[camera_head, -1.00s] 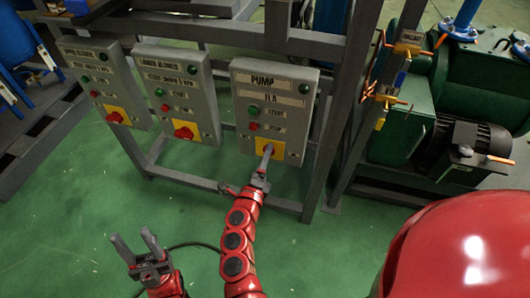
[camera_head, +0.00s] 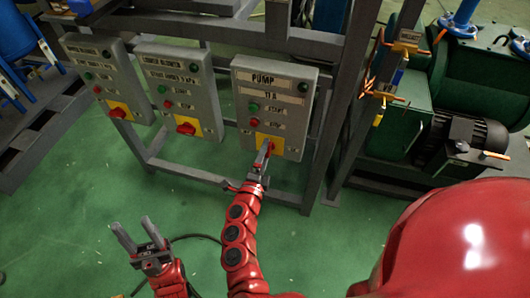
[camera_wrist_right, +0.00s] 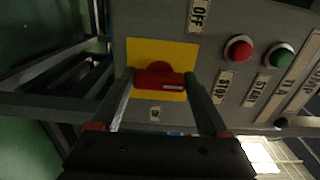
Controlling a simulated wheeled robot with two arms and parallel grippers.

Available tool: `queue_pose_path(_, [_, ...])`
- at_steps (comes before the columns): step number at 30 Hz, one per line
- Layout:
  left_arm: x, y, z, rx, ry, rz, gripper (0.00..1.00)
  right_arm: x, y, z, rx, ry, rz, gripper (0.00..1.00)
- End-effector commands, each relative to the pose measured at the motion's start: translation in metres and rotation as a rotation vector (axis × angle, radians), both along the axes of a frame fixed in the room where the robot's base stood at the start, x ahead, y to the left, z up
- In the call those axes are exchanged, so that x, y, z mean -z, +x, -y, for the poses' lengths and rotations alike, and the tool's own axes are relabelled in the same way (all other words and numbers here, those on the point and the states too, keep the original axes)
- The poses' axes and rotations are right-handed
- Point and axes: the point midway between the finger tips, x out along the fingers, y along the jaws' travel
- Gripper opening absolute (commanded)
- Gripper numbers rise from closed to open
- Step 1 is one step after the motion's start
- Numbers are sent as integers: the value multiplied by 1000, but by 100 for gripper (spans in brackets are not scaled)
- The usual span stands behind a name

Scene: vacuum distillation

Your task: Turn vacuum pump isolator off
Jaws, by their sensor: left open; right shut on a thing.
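The grey PUMP control box (camera_head: 271,98) hangs on the frame, with a yellow plate holding its red isolator knob low on its front. The right wrist view shows the red knob (camera_wrist_right: 160,75) on the yellow plate (camera_wrist_right: 140,50), with an OFF label (camera_wrist_right: 198,15) beside the plate. My right gripper (camera_head: 265,155) is at this knob; in the wrist view its two fingers (camera_wrist_right: 160,88) lie on either side and are shut on it. In the head view the gripper mostly hides the knob. My left gripper (camera_head: 137,232) is open and empty, low at the left, away from the boxes.
Two similar control boxes with red knobs, the middle one (camera_head: 179,90) and the left one (camera_head: 106,75), hang to the left. A red stop button (camera_wrist_right: 238,48) and a green start button (camera_wrist_right: 281,55) are near the right gripper. A green machine (camera_head: 400,130) stands right.

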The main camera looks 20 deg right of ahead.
Motion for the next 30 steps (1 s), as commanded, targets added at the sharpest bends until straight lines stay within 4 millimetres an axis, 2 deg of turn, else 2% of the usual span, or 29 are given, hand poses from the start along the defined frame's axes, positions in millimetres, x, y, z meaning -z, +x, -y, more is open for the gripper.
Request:
queue_pose_path(2, [0, 0, 0, 0, 0, 0, 50, 1, 0, -1, -2, -2, -3, 22])
queue_pose_path(3, [0, 0, 0, 0, 0, 0, 50, 1, 0, -1, -2, -2, -3, 85])
queue_pose_path(6, [0, 0, 0, 0, 0, 0, 50, 1, 0, -1, -1, -1, -2, 100])
queue_pose_path(13, [0, 0, 0, 0, 0, 0, 50, 0, -1, -1, -1, 0, -1, 100])
queue_pose_path(17, [-1, 0, 0, 0, 0, 0, 50, 1, -8, -7, -4, 0, -2, 100])
queue_pose_path(23, [-6, 0, 0, 0, 0, 0, 50, 0, -43, -33, -9, 2, -5, 100])
queue_pose_path(30, [-13, 0, 0, 0, 0, 0, 50, 0, -97, -68, -8, 0, -4, 100])
